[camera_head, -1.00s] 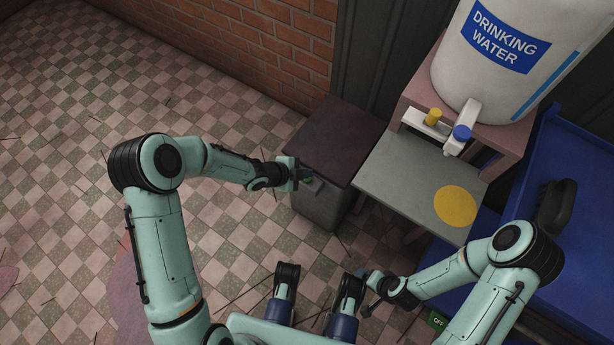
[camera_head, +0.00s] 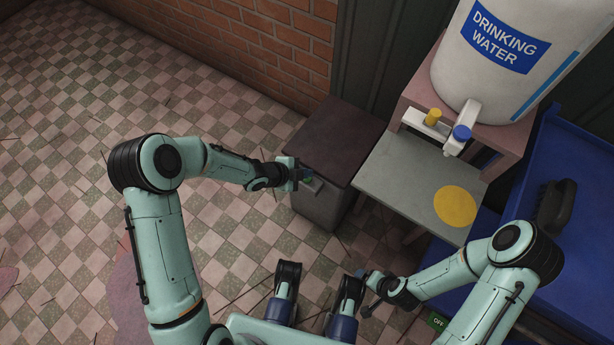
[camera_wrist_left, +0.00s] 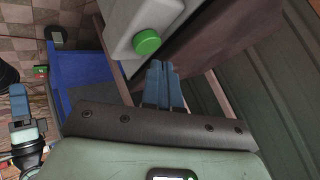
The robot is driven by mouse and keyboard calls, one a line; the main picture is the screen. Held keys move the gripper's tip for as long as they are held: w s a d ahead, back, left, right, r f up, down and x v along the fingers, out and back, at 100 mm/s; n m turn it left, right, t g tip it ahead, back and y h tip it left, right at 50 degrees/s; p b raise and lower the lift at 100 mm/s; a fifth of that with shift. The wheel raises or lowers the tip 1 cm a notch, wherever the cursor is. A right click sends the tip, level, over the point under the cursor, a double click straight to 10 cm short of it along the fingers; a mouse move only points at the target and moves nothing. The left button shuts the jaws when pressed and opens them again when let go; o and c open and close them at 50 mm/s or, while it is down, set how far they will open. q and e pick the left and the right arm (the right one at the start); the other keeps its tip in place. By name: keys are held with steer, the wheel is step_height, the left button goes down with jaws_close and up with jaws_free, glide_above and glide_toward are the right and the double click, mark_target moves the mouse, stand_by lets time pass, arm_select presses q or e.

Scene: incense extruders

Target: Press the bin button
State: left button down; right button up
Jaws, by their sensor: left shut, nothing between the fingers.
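The bin is a grey box (camera_head: 313,205) with a dark brown lid (camera_head: 345,138), standing against the brick wall. Its round green button (camera_wrist_left: 147,41) is on the grey front face in the left wrist view. My left gripper (camera_head: 303,176) is in front of the bin's upper front, shut and empty. In the left wrist view its blue fingertips (camera_wrist_left: 158,65) are close to the button, just below it in the picture. I cannot tell whether they touch it. My right gripper (camera_head: 366,292) is low in the middle, far from the bin; its jaws are too small to read.
Right of the bin is a grey table (camera_head: 395,180) with a yellow disc (camera_head: 455,205). Behind it a white water dispenser (camera_head: 490,75) stands on a pinkish stand. A blue surface (camera_head: 585,190) with a dark brush (camera_head: 555,207) is at the right. Tiled floor at left is open.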

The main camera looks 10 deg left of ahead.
arm_select(q)
steer(key=shift+f, duration=0.1)
stand_by(0.6)
steer(key=shift+f+b, duration=0.35)
steer(key=shift+b, duration=0.05)
steer(key=shift+f+b, duration=0.4)
steer(key=shift+f, duration=0.1)
stand_by(0.5)
stand_by(0.3)
steer(key=shift+r+p, duration=0.8)
steer(key=shift+r, duration=0.15)
step_height(320, 180, up, 5)
steer(key=p, duration=0.4)
